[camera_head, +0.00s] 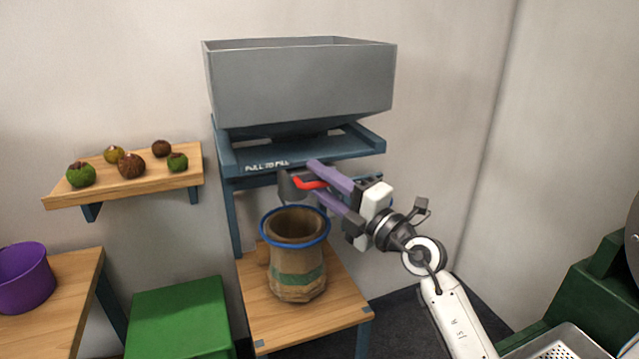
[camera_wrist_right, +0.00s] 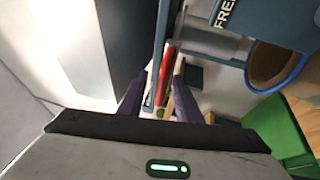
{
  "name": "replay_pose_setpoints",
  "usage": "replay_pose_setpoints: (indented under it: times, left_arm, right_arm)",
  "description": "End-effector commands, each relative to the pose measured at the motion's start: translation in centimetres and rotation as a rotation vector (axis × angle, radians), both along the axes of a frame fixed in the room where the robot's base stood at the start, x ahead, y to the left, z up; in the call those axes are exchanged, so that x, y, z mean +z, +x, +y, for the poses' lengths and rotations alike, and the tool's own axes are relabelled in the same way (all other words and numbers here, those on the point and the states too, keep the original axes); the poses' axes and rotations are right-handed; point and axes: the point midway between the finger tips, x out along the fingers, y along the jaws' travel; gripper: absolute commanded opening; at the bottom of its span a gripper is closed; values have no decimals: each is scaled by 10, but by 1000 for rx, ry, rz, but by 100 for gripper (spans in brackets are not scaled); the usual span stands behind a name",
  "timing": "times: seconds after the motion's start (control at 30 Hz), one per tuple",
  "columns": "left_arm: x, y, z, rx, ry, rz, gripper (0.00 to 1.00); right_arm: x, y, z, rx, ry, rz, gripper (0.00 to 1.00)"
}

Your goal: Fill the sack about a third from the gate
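The sack (camera_head: 288,262), brown with a blue rim and a green band, stands upright and open-mouthed on a low wooden stand, below the hopper (camera_head: 300,85). I see no chestnuts in its mouth. The red gate handle (camera_head: 311,184) sits under the hopper's blue frame; it also shows in the right wrist view (camera_wrist_right: 166,75). My right gripper (camera_head: 315,180) is open, its purple fingers on either side of the handle, above the sack's right side. I cannot tell whether they touch it. The sack's rim (camera_wrist_right: 282,78) shows at the wrist view's right. My left gripper is out of view.
A wall shelf (camera_head: 150,184) with several chestnuts or husks is at the left. A green box (camera_head: 180,318) and a purple bucket (camera_head: 25,277) on a wooden table stand lower left. Green machinery with a perforated metal tray (camera_head: 515,350) is at the lower right.

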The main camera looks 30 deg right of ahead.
Motion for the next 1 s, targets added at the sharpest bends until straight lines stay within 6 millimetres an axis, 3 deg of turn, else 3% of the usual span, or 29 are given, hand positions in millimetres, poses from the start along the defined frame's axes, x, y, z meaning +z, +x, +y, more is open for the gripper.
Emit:
replay_pose_setpoints:
  times: [0.27,0.7,1.0]
  left_arm:
    - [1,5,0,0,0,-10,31]
    - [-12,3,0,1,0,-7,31]
    - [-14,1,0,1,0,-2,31]
  right_arm:
    - [-5,-14,-2,0,1,2,29]
    - [-18,-89,-14,0,1,2,29]
    - [-18,-100,-16,1,0,0,29]
